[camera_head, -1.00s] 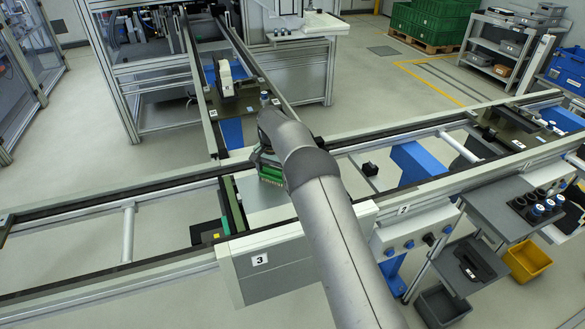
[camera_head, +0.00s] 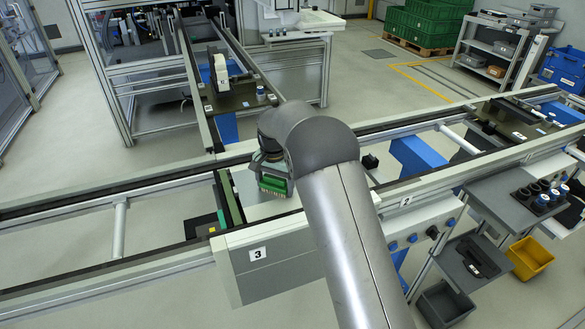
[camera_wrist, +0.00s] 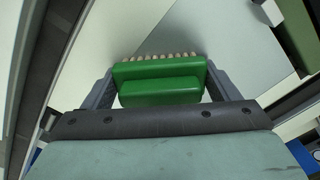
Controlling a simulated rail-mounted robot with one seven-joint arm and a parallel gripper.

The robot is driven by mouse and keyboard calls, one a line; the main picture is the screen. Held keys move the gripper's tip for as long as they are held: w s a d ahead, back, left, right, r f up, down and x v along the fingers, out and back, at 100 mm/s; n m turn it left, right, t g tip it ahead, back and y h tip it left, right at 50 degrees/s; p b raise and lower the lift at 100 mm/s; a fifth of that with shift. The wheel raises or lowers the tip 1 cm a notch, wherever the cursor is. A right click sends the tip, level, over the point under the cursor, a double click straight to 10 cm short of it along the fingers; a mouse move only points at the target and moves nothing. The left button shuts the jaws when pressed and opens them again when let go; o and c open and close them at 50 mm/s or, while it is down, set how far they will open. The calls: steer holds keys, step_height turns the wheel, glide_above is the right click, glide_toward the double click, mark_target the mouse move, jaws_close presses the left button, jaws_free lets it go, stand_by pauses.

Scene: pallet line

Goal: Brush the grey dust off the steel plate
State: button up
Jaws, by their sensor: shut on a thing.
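My gripper (camera_head: 272,172) is shut on a green brush (camera_head: 274,186), which hangs below it over the steel plate (camera_head: 241,184). In the wrist view the brush (camera_wrist: 160,88) sits between the two grey fingers, its pale bristles pointing away from the palm. The plate (camera_wrist: 225,35) is a flat grey surface beyond the bristles there. I cannot tell whether the bristles touch it. My arm hides the plate's right part in the head view. Grey dust cannot be told apart from the plate's own grey.
The plate lies between the conveyor rails, beside a dark green strip (camera_head: 228,197). A small black block (camera_head: 370,162) stands to the right. Another fixture (camera_head: 237,95) sits on the line behind.

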steer(key=shift+s+d+f+b, duration=0.1)
steer(key=shift+s+d+b, duration=0.1)
steer(key=shift+s, duration=0.2)
steer(key=shift+s+d+f+b, duration=0.1)
steer(key=shift+s+b, duration=0.05)
steer(key=shift+s, duration=0.25)
steer(key=r+p, duration=0.1)
steer(key=r, duration=0.1)
steer(key=s+r, duration=0.1)
steer(key=r, duration=0.1)
steer(key=shift+d+r+p, duration=0.15)
steer(key=shift+d+p, duration=0.05)
steer(key=shift+p, duration=0.2)
steer(key=shift+r+p, duration=1.4)
steer(key=shift+r, duration=0.8)
